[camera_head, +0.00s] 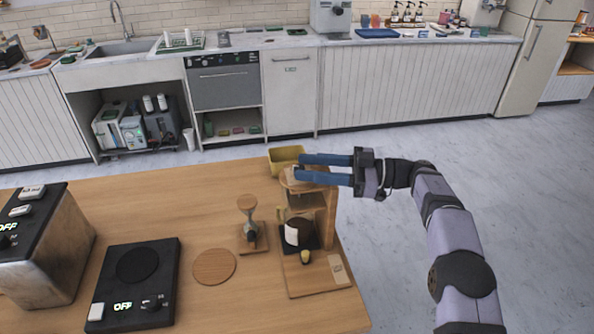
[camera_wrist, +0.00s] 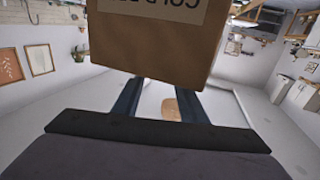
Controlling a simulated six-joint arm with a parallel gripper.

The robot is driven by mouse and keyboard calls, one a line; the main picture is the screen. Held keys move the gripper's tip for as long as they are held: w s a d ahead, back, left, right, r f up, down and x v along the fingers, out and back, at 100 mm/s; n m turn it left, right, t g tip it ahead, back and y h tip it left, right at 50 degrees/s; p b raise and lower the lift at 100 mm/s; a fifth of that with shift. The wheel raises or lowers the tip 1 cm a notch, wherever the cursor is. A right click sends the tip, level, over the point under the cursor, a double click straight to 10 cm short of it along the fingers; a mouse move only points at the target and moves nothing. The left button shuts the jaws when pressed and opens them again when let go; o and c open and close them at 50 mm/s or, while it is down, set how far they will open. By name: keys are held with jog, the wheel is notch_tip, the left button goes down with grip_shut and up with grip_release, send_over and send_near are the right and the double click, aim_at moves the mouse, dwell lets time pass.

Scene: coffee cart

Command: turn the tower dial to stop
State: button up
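A wooden tower (camera_head: 325,215) stands at the right end of the wooden counter, with a dark, round-bodied vessel (camera_head: 299,232) on its lower part. My gripper (camera_head: 298,165) reaches in from the right at the height of the tower's top. Its two blue fingers are apart, one farther back than the other, and I see nothing held between them. In the wrist view a wooden block with a printed, upside-down label, apparently part of the tower (camera_wrist: 150,45), hides the fingertips. I cannot make out the tower dial or its setting; a small pale spot shows by the near fingertip.
A yellow bin (camera_head: 284,156) sits behind the tower. A metal machine (camera_head: 45,250) stands at far left. Open floor lies right.

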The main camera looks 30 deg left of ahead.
jog(key=shift+w+d, duration=0.15)
jog(key=shift+d, duration=0.2)
jog(key=shift+a+r, duration=0.1)
jog(key=shift+r, duration=0.05)
